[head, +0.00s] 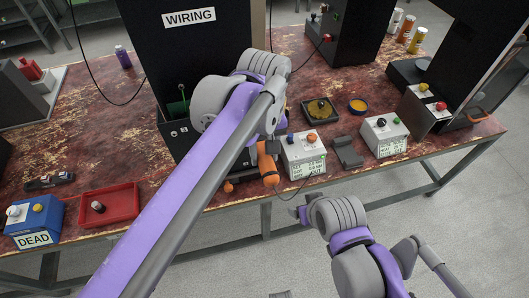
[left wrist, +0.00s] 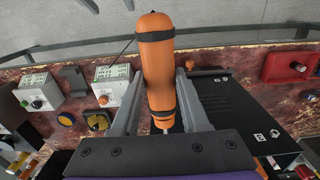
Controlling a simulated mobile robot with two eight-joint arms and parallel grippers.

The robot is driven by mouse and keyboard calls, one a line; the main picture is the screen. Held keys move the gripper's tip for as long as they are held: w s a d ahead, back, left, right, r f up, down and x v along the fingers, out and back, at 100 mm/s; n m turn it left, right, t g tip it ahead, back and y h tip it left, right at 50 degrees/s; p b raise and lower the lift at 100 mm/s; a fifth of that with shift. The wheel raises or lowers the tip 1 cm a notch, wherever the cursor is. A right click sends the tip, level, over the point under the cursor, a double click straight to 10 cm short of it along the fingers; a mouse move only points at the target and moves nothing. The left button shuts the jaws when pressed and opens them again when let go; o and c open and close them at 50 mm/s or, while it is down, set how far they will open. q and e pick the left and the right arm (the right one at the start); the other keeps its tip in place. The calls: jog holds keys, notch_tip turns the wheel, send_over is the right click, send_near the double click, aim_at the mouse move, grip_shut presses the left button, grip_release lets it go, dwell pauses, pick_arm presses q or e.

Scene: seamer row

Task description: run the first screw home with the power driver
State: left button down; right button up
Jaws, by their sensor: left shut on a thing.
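The power driver (head: 267,164) is orange with black bands. My left gripper (head: 272,130) is shut on it near the front edge of the bench. In the left wrist view the driver (left wrist: 157,62) stands between the two grey fingers, with a thin bit below its body and a black cord at its top. The black machine marked WIRING (head: 190,60) stands behind my left arm, which hides part of its lower front. A black panel (left wrist: 240,105) with small light marks shows right of the driver in the left wrist view. I cannot make out a screw.
A red tray (head: 122,192) holding a small cylinder and a blue box marked DEAD (head: 38,218) are at the left. Two white control boxes (head: 303,156) (head: 385,137) stand at the right front. A black tray (head: 306,112) and yellow dish (head: 357,105) lie behind them.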

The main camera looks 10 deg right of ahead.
aim_at(271, 175)
pick_arm(q)
jog(key=shift+s, duration=0.4)
jog(key=shift+s+d, duration=0.1)
jog(key=shift+s, duration=2.4)
